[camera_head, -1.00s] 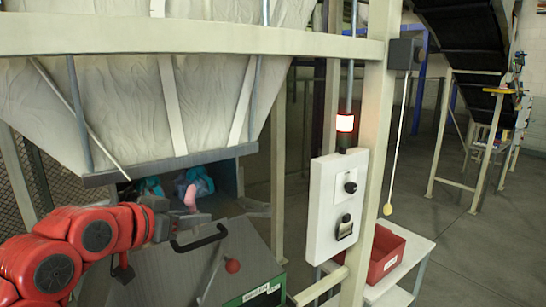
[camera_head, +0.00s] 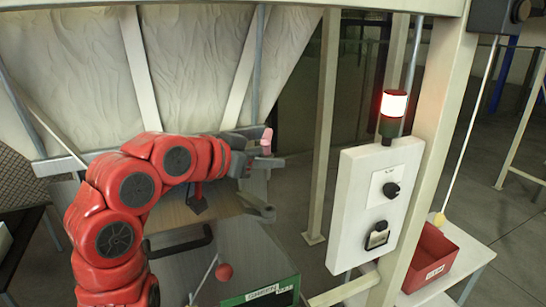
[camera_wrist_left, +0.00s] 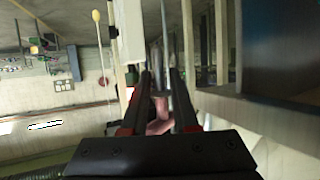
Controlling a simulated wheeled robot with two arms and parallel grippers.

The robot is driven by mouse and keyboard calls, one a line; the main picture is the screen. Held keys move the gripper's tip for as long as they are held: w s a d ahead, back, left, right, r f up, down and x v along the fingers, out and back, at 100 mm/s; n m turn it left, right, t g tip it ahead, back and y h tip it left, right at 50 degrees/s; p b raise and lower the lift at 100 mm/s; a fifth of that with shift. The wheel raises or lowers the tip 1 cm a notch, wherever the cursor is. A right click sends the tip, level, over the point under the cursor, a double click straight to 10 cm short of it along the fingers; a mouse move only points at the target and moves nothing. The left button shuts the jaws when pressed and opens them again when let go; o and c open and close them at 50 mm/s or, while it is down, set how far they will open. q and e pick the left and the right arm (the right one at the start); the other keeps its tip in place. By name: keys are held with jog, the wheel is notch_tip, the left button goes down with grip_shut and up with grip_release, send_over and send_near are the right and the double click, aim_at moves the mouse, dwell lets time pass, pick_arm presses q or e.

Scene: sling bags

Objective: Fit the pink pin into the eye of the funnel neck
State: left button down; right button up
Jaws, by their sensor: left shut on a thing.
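The pink pin (camera_head: 266,140) is between the fingers of my left gripper (camera_head: 269,147), which is shut on it. In the left wrist view the pin (camera_wrist_left: 157,120) shows as a blurred pink shape between the two dark fingers (camera_wrist_left: 160,90). The big pale funnel (camera_head: 200,65) hangs behind my left arm, and the gripper is near its lower right edge. A grey metal piece with a rounded end (camera_head: 262,211) sticks out below the gripper, apart from the pin. I cannot make out the eye of the neck. My right gripper is not in view.
A white control box (camera_head: 376,205) with a lit red-and-white lamp (camera_head: 393,104) stands on the frame to the right. A red bin (camera_head: 432,258) sits on a white table.

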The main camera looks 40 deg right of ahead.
pick_arm(q)
jog(key=shift+d+f, duration=0.15)
jog(key=shift+d, duration=0.05)
jog(key=shift+a+b, duration=0.1)
jog(key=shift+b, duration=0.6)
jog(key=shift+f+b, duration=1.6)
jog(key=shift+f, duration=1.2)
jog(key=shift+b, duration=0.4)
jog(key=shift+b, duration=0.45)
jog(key=shift+b, duration=0.3)
jog(key=shift+f+b, duration=1.45)
jog(key=shift+f, duration=0.75)
